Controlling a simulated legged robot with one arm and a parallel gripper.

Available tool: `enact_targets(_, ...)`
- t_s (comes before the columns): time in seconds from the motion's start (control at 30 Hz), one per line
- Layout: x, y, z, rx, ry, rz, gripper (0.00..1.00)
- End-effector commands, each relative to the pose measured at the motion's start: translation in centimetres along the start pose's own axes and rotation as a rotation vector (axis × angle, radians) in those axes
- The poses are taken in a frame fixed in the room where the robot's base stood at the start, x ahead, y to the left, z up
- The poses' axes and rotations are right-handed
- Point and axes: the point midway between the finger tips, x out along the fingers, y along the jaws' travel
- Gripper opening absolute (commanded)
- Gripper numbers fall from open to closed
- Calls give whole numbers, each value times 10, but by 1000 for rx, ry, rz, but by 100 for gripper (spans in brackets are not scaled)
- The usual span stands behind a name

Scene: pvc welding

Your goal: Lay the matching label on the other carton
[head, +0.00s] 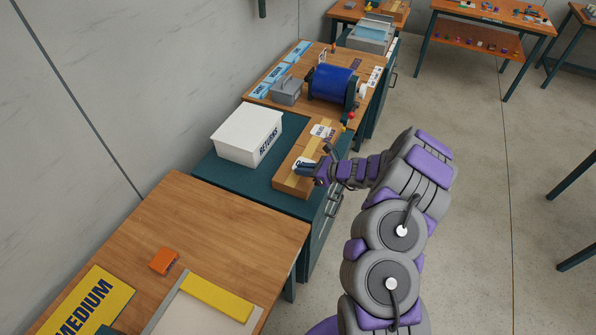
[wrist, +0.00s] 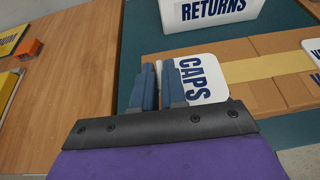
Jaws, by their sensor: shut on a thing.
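My gripper (head: 310,168) is over the near carton (head: 289,184) on the teal cabinet top. It is shut on a white label (wrist: 205,80) reading "CAPS" in dark blue letters. In the wrist view, my gripper (wrist: 158,68) shows with its two blue-grey fingers close together at the label's left edge. The label lies over the near carton's top (wrist: 248,88); whether it touches is not clear. The far carton (head: 329,121) adjoins the near one and has a white label (head: 322,131) on top. That label's lettering is cut off in the wrist view (wrist: 314,50).
A white "RETURNS" box (head: 247,136) stands left of the cartons. Behind are a grey box (head: 287,91) and a blue drum (head: 332,84). The near wooden table (head: 210,215) holds an orange block (head: 164,261) and a yellow "MEDIUM" sign (head: 92,303).

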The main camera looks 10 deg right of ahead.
Motion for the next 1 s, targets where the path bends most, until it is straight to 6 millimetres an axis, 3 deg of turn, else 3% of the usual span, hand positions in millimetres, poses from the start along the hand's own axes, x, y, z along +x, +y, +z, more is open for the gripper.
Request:
enact_targets(0.1, 18, -14, 2, -2, 1, -1, 0)
enact_targets(0.37, 31, -25, 6, 2, -5, -3, 0)
enact_targets(0.6, 47, -20, -21, 2, 2, -2, 0)
enact_targets(0.97, 45, -23, -25, 3, -4, -3, 0)
enact_targets(1.0, 45, -23, -26, 3, -4, -3, 13)
